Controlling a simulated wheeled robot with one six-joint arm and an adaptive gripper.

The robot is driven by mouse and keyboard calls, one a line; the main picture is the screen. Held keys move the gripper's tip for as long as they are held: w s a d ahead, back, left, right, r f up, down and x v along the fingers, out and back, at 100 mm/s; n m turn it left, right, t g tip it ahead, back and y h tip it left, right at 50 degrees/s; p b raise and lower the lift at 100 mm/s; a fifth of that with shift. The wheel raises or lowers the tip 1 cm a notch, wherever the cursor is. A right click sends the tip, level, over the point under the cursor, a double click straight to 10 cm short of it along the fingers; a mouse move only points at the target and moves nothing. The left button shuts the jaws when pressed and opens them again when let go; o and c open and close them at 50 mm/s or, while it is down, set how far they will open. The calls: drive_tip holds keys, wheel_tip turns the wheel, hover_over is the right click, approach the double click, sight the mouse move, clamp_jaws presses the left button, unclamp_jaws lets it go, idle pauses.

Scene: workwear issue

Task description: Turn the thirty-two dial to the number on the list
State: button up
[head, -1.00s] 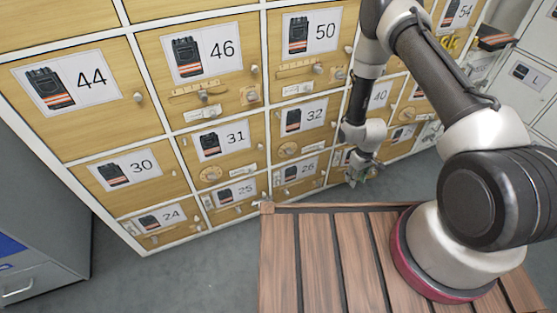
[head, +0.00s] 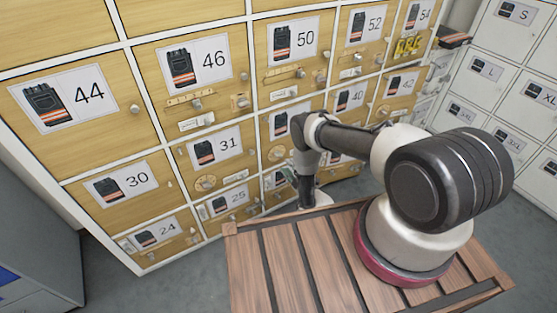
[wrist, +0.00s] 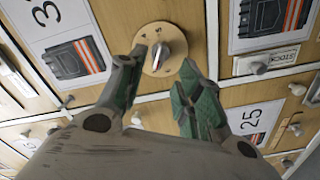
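The thirty-two dial (wrist: 161,48) is a round tan disc with a grey knob in the wrist view. Beside it on the left is the card (wrist: 66,40) with a trouser picture and a partly cut-off number starting with 3. In the head view the thirty-two door's card (head: 280,123) and dial (head: 277,154) are partly covered by my arm. My gripper (wrist: 163,60) is open, with one greenish fingertip on each side of the knob. I cannot tell whether either finger touches it. The dial's markings are too small to read. No list can be made out.
The 25 card (wrist: 253,119) lies at lower right in the wrist view. Small knobs and label plates stick out around the dial. In the head view, the 31 door (head: 218,160) is left of my arm. A slatted wooden bench (head: 270,270) is in front of the lockers.

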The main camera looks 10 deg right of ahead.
sight(280, 157)
drive_tip(key=x, duration=0.7)
drive_tip(key=shift+w+f, duration=0.1)
drive_tip(key=shift+w, duration=0.05)
clamp_jaws()
